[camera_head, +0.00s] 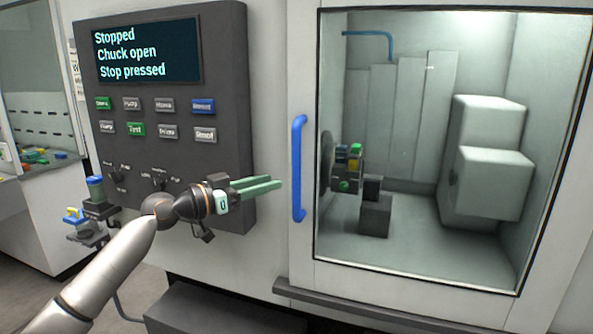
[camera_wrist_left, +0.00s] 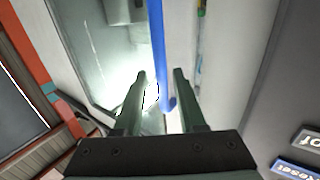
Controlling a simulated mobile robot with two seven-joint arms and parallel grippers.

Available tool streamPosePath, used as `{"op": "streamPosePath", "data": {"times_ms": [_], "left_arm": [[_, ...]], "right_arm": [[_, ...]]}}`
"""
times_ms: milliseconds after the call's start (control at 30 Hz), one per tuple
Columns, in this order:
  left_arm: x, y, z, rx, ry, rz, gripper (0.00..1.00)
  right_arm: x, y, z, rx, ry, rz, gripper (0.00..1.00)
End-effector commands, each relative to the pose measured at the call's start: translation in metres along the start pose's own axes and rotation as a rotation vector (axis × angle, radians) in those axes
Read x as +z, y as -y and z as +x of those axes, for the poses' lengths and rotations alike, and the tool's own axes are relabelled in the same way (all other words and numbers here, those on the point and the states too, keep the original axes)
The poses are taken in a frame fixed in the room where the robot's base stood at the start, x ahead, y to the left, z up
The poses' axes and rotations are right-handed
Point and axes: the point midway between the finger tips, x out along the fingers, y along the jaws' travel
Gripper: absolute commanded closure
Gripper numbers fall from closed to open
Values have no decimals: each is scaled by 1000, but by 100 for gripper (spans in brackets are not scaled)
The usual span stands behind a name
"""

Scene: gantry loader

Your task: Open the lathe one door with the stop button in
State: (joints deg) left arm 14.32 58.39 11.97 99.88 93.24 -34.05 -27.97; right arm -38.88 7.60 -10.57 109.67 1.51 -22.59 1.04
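The lathe door (camera_head: 304,255) is a white frame with a large window, and it looks closed. Its upright blue handle (camera_head: 298,165) is on the door's left side. My left gripper (camera_head: 281,184) points right at the handle, with its green fingers a little to the left of it. In the left wrist view the fingers (camera_wrist_left: 161,73) are apart with nothing between their tips, and the blue handle (camera_wrist_left: 158,45) lies beyond, in line with the gap. The screen (camera_head: 147,52) reads "Stopped, Chuck open, Stop pressed". I cannot pick out the stop button. My right gripper is out of view.
The dark control panel (camera_head: 225,100) with several labelled buttons stands left of the door, behind my left gripper. A dark ledge (camera_head: 380,308) runs below the door. Through the window are a chuck (camera_head: 327,165) and a pale block (camera_head: 490,180). Another machine stands at far left.

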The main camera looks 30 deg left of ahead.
Motion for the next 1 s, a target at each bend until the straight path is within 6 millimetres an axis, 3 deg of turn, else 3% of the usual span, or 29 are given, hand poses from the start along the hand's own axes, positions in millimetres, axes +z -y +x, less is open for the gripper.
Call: {"op": "streamPosePath", "data": {"times_ms": [500, 700, 1000], "left_arm": [[-3, 0, 72, -1, -2, -2, 60], [-1, 0, 84, -1, 0, 2, 60], [0, 0, 86, -1, 1, 2, 60]], "right_arm": [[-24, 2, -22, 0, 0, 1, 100], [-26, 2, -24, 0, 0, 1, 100], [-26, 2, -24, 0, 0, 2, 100]]}}
